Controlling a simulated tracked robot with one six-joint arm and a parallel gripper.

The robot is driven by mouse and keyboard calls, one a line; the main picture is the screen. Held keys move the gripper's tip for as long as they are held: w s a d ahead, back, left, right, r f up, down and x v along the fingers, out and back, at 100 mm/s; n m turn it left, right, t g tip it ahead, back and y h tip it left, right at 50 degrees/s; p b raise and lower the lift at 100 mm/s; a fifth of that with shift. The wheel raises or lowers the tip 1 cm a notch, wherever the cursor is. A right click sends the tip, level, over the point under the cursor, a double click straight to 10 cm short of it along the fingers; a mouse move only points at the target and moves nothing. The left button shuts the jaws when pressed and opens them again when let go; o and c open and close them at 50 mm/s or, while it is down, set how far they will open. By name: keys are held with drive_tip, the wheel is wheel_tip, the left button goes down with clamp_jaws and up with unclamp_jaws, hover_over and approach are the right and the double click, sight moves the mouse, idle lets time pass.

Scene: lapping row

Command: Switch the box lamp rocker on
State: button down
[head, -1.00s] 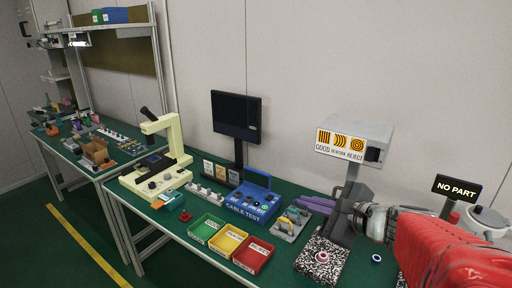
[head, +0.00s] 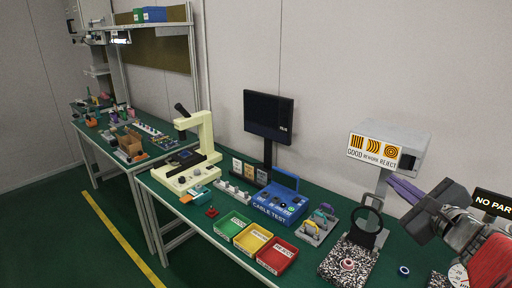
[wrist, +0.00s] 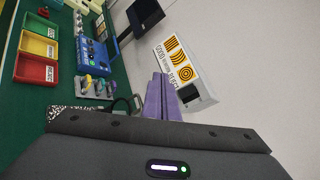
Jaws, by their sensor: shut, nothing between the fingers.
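The box lamp (head: 410,134) is a grey box on a post, with a sign (head: 374,150) reading GOOD, REWORK, REJECT on its front. The dark rocker (head: 407,161) is on the front face, right of the sign; whether it is on or off is too small to tell. My gripper (head: 392,181) has purple fingers, shut together and empty, just below the box at its right. In the wrist view, the fingers (wrist: 158,76) point up toward the sign (wrist: 176,62), beside the grey box (wrist: 202,98). I cannot tell whether they touch the lamp.
Below the lamp stands a round magnifier (head: 366,226) on a speckled slab (head: 335,265). Left are a red tray (head: 277,254), a blue cable test box (head: 281,203) and a dark monitor (head: 268,116). A NO PART sign (head: 492,203) stands at right.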

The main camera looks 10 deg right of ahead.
drive_tip(key=w+d+f, duration=0.1)
drive_tip(key=w+d, duration=0.4)
drive_tip(key=d, duration=0.1)
drive_tip(key=shift+d, duration=0.25)
drive_tip(key=shift+w+d, duration=0.4)
drive_tip(key=shift+d, duration=0.15)
idle(2.9)
drive_tip(key=shift+s+a, duration=0.1)
drive_tip(key=shift+s+a, duration=0.4)
drive_tip(key=shift+a, duration=0.1)
drive_tip(key=shift+a, duration=0.1)
idle(0.4)
drive_tip(key=shift+s+a+r, duration=0.2)
drive_tip(key=shift+s+a, duration=0.55)
drive_tip(key=shift+a, duration=0.2)
drive_tip(key=shift+s+a+r, duration=0.15)
drive_tip(key=shift+s+a, duration=0.6)
drive_tip(key=shift+a, duration=0.15)
